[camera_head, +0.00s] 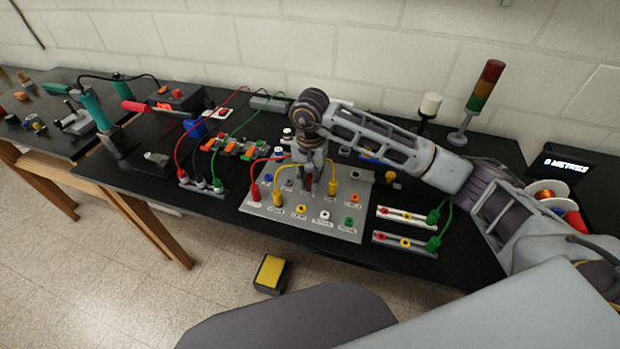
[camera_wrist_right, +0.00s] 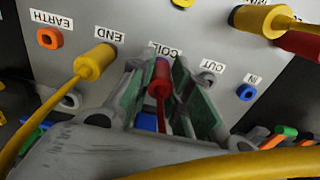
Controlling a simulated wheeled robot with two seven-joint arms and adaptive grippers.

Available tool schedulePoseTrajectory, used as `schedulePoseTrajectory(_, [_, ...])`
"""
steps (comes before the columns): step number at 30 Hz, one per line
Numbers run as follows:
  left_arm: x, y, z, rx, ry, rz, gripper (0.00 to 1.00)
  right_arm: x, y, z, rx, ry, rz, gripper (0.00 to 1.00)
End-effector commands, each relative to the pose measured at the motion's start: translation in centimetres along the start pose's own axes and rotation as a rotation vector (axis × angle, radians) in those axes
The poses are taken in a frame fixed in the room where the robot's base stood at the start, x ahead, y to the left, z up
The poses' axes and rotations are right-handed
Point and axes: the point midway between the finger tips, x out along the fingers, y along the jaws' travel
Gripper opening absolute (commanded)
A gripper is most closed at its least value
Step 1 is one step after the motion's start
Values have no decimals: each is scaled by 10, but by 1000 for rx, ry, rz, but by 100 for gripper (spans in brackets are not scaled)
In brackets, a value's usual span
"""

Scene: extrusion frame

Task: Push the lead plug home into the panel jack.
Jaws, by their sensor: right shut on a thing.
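The grey jack panel (camera_head: 348,186) lies on the black bench, and its labelled face also fills the top of the wrist view (camera_wrist_right: 200,28). My right gripper (camera_head: 309,184) points down over the panel. In the wrist view, my right gripper (camera_wrist_right: 165,90) is shut on a red lead plug (camera_wrist_right: 160,78), whose red lead runs back between the fingers. The plug's tip is at the panel by the COIL label. The jack beneath it is hidden, so I cannot tell how deep the plug sits. My left gripper is not in view.
A yellow plug (camera_wrist_right: 95,62) with a yellow lead stands close beside the fingers. A blue jack (camera_wrist_right: 246,92) and an orange jack (camera_wrist_right: 49,39) are nearby. Other red and yellow leads cross the panel. Two small terminal strips (camera_head: 405,216) lie right of it.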

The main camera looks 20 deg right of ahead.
Motion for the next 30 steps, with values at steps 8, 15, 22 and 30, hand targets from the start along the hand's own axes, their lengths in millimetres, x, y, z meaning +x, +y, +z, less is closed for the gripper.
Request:
schedulePoseTrajectory(8, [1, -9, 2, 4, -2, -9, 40, 1, 0, 0, 0, 0, 0, 43])
schedulePoseTrajectory(15, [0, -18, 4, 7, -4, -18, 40, 1, 0, 0, 0, 0, 0, 44])
schedulePoseTrajectory(22, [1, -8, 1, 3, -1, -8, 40, -3, 0, 0, 0, 0, 0, 44])
schedulePoseTrajectory(30, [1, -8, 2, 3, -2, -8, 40, -26, 0, -1, 0, 2, -2, 44])
